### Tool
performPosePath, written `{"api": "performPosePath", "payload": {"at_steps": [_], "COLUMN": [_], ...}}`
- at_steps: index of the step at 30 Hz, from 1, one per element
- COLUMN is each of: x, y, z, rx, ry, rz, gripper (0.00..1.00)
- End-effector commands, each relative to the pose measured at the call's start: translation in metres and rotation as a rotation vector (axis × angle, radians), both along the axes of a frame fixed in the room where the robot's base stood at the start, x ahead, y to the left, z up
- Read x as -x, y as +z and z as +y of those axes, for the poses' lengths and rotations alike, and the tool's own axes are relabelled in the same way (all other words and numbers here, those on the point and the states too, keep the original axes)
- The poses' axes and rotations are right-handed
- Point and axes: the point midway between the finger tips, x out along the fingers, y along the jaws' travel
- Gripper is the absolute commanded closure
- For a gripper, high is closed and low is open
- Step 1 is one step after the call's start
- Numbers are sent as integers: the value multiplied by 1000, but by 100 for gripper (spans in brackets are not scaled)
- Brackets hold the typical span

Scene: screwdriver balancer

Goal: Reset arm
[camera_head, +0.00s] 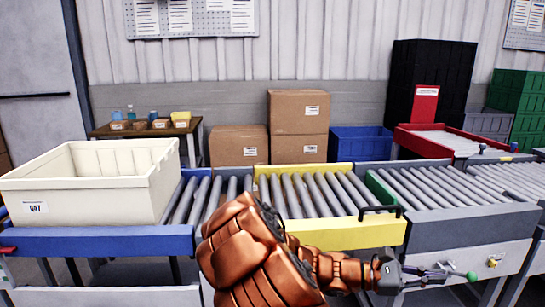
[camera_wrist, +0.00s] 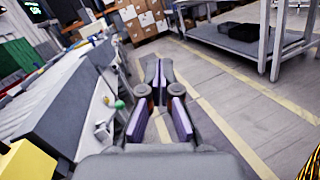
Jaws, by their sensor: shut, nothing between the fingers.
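My arm reaches from the bottom middle to the right in the head view, in front of the roller conveyor (camera_head: 330,234). My gripper (camera_head: 440,272) is at its right end, close to the conveyor's grey front panel. In the wrist view my gripper (camera_wrist: 158,72) has its fingertips together with nothing between them, over open floor. A lever with a green knob (camera_head: 472,277) is near the fingertips in the head view; in the wrist view the green knob (camera_wrist: 119,104) is left of the fingers, apart from them.
A cream bin (camera_head: 90,205) marked Q47 sits on the conveyor's left end. A black handle (camera_head: 380,212) stands at the yellow section. Cardboard boxes (camera_head: 298,112) and a blue crate (camera_head: 360,145) are behind. In the wrist view, a grey rack (camera_wrist: 250,48) stands right, with clear floor between.

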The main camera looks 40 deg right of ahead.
Motion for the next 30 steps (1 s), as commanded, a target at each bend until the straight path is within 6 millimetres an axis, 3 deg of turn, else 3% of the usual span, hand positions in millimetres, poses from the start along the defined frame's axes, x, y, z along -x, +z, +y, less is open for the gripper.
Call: {"api": "performPosePath", "payload": {"at_steps": [1,3,14,23,30], "x": [-4,-8,-38,-78,-109], "y": [15,23,40,47,63], "z": [12,29,118,204,285], "rx": [20,39,42,-85,-270], "ry": [-5,-19,-81,-130,-172], "rz": [-63,-149,-591,-937,-1171], "gripper": [100,100,100,100,100]}}
